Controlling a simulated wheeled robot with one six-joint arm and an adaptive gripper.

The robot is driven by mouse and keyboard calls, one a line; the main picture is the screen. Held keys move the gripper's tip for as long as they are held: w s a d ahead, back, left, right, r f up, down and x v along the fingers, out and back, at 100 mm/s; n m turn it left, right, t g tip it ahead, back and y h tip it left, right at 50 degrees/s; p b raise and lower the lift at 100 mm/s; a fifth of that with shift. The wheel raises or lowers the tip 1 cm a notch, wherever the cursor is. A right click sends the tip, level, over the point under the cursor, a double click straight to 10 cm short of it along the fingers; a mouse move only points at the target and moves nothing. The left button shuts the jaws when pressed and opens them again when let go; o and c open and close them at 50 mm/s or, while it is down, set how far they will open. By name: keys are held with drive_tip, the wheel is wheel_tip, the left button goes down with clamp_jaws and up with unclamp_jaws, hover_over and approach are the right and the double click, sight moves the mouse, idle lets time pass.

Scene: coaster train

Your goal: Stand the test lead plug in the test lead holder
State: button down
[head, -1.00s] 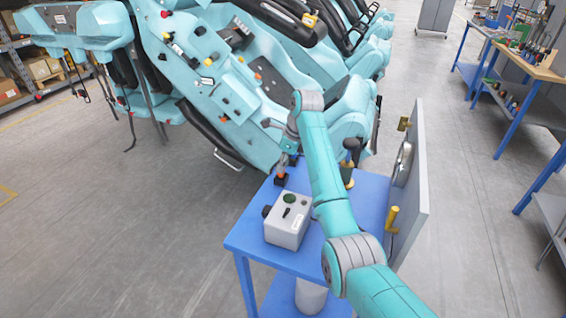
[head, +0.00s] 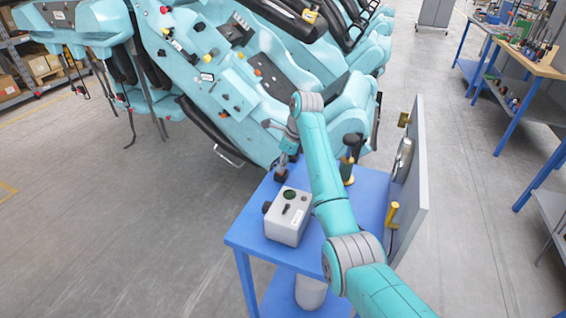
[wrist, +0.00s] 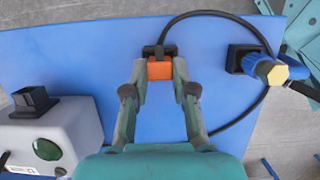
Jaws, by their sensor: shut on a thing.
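The orange test lead plug (wrist: 160,70) is between my gripper's fingertips (wrist: 160,78) in the wrist view. A black block (wrist: 148,51), which looks like the test lead holder, shows around the far side of the plug. In the head view the block (head: 281,177) stands on the blue table, directly under my gripper (head: 284,164). The plug appears to be at or in the holder's top. How deep it sits is hidden by the fingers. A black lead (wrist: 205,13) runs from the plug's far side and loops right and back.
A grey test box (head: 288,217) with a green lamp stands at the table's (head: 240,236) front left. A blue and yellow tool (wrist: 268,68) stands in a black base to the right. A grey upright panel (head: 417,185) edges the table's right side.

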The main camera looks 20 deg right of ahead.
drive_tip(key=shift+f, duration=0.2)
drive_tip(key=c, duration=0.9)
unclamp_jaws()
drive_tip(key=shift+o, duration=0.2)
drive_tip(key=v, duration=0.7)
drive_tip(key=shift+r, duration=0.3)
